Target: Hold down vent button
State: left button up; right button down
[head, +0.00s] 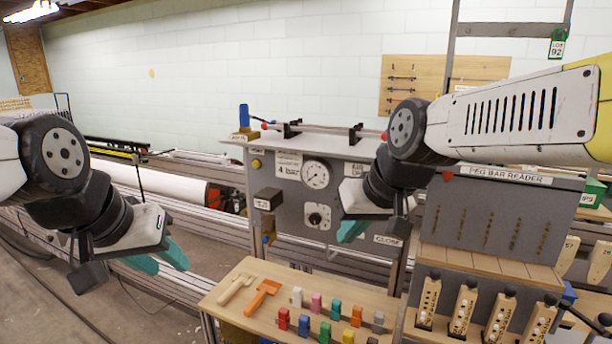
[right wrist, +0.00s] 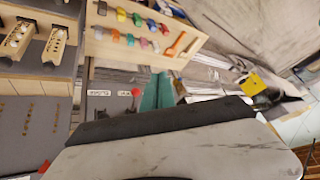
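A grey control panel (head: 283,222) stands in the middle of the head view, with a round gauge (head: 316,174), a black knob (head: 316,216) and a yellow button (head: 256,164). I cannot tell which control is the vent button. In the right wrist view a red button (right wrist: 136,92) sits beside white labels, close to the fingers. My right gripper (head: 351,231) is in front of the panel's right part and hides some of it. Its teal fingers look together and empty in the right wrist view (right wrist: 157,92). My left gripper (head: 165,262) hangs at the left, fingers apart and empty, away from the panel.
A wooden tray (head: 225,312) with several coloured pegs and an orange tool (head: 262,297) is below the panel. A peg bar reader (head: 485,215) stands at the right, with several wooden bars before it. Metal rails (head: 180,275) run along the left.

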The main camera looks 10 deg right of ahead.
jog(key=shift+s, duration=0.1)
dwell(0.4)
jog(key=s+a, duration=0.4)
jog(key=s, duration=0.1)
jog(key=shift+s, duration=0.35)
jog(key=shift+w+d, duration=0.1)
jog(key=shift+w+d, duration=0.65)
jog(key=shift+w, duration=0.3)
dwell(1.6)
